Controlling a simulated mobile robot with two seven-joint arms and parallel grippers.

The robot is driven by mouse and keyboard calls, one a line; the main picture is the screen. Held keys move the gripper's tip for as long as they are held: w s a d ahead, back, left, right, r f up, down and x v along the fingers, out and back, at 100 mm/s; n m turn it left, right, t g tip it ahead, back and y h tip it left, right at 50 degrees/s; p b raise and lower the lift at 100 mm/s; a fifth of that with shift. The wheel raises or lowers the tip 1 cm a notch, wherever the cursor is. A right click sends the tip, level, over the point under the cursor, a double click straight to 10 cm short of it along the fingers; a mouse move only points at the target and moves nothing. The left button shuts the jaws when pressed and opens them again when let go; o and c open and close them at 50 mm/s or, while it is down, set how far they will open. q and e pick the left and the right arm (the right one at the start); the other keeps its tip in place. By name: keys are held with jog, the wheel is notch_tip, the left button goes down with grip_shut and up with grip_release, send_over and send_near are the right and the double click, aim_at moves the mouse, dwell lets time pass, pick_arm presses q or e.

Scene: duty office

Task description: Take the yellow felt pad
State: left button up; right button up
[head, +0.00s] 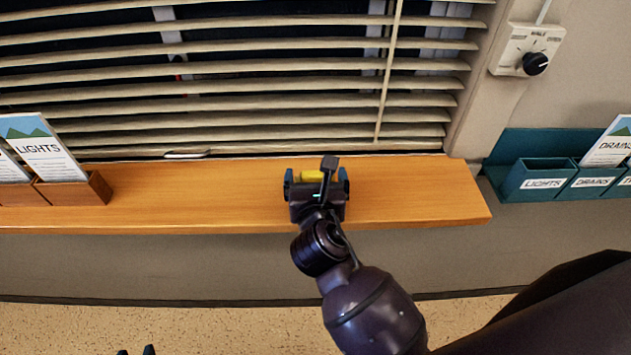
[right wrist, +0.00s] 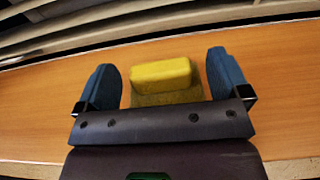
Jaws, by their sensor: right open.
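The yellow felt pad (head: 312,176) lies on the wooden window sill (head: 220,190), partly hidden behind my right gripper in the head view. In the right wrist view the yellow pad (right wrist: 160,73) is a small block with a darker front face. My right gripper (head: 317,173) is open, with its blue fingers on either side of the pad. In the right wrist view a gap shows between the pad and each finger of the gripper (right wrist: 164,66). Only dark tips of what looks like my left gripper (head: 136,351) show at the bottom edge.
Slatted blinds (head: 240,85) hang just behind the sill. A wooden card holder (head: 75,190) stands at the sill's left. A teal rack (head: 540,178) is on the right, below a wall dial (head: 533,52). The sill is clear on both sides of the gripper.

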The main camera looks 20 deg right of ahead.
jog(key=shift+w+d+f, duration=0.15)
jog(key=shift+w+d, duration=0.05)
jog(key=shift+w, duration=0.4)
jog(key=shift+c, duration=0.3)
jog(key=c, duration=0.9)
jog(key=shift+c, duration=0.2)
